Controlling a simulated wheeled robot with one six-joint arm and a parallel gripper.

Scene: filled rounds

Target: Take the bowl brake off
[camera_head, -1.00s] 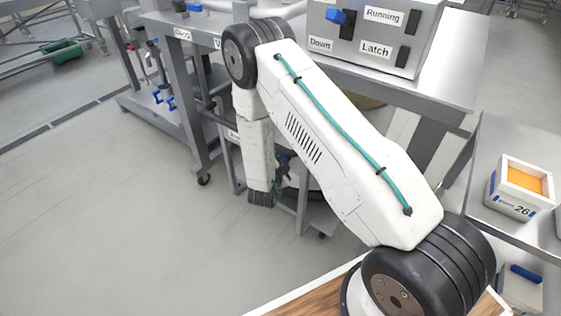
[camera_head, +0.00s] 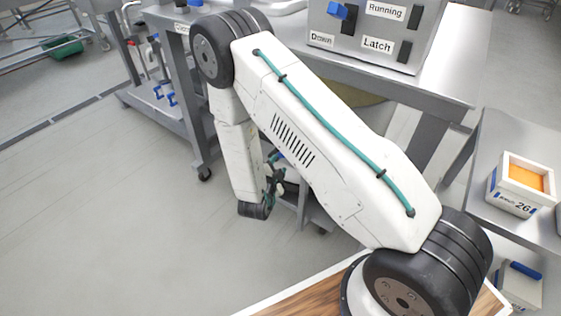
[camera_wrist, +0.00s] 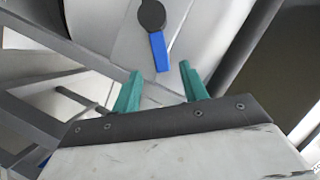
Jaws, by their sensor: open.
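A lever with a blue handle (camera_wrist: 160,52) and a dark round pivot (camera_wrist: 151,15) shows in the wrist view, on a pale plate (camera_wrist: 130,42). No label on it is legible, so I cannot be sure it is the bowl brake. My gripper (camera_wrist: 158,82) is open, with its two green fingers apart and nothing between them. The end of the blue handle lies just beyond the fingertips, close to the right finger; whether it touches cannot be told. In the head view my gripper (camera_head: 277,172) is partly hidden behind my arm, low by the machine frame.
A control box (camera_head: 375,30) with Running, Down and Latch labels stands on the steel table above. A grey frame bar (camera_wrist: 60,50) crosses the left of the wrist view. A white box marked 26 (camera_head: 516,203) sits on the right shelf. Open floor lies left.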

